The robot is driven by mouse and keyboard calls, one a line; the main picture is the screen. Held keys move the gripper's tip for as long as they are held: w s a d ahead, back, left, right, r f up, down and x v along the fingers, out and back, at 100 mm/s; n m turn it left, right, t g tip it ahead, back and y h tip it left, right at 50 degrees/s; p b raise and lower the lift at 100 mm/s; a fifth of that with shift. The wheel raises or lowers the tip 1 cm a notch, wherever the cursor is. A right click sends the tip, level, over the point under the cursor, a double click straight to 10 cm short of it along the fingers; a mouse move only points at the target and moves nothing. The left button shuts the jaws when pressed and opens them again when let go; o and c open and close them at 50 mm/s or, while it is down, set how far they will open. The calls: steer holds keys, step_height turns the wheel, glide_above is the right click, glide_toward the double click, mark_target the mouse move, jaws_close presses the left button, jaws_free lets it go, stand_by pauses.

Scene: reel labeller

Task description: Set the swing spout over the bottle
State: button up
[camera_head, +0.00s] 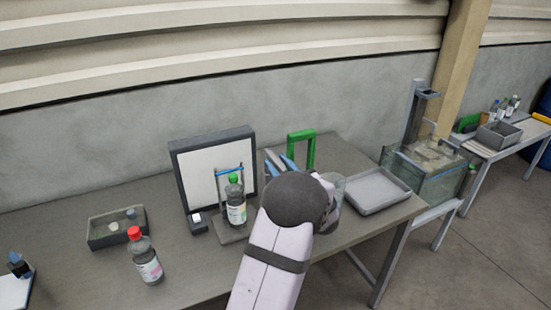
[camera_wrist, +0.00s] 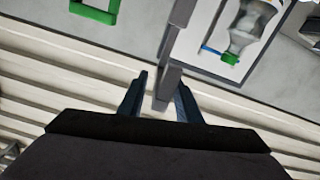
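A bottle with a green cap (camera_head: 235,203) stands upright on a small stand in front of a white panel (camera_head: 214,160) with a dark frame. A thin blue bar (camera_head: 230,171) on this stand passes close to the cap. I cannot tell for sure which part is the swing spout. In the wrist view a bottle (camera_wrist: 244,32) appears upside down at the upper right, beside a blue bar (camera_wrist: 208,50). My gripper (camera_wrist: 162,82) is open, right of that bottle in the head view. A dark grey edge shows between its fingers; I see no contact. My arm hides part of the gripper.
A red-capped bottle (camera_head: 145,258) stands at the left front. A grey bin (camera_head: 108,237) holds small pieces. A green arch (camera_head: 311,147) stands behind my gripper. A shallow grey tray (camera_head: 376,203) lies at the right, near a glass tank (camera_head: 433,185).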

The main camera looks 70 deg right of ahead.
steer(key=shift+x, duration=0.9)
jaws_close()
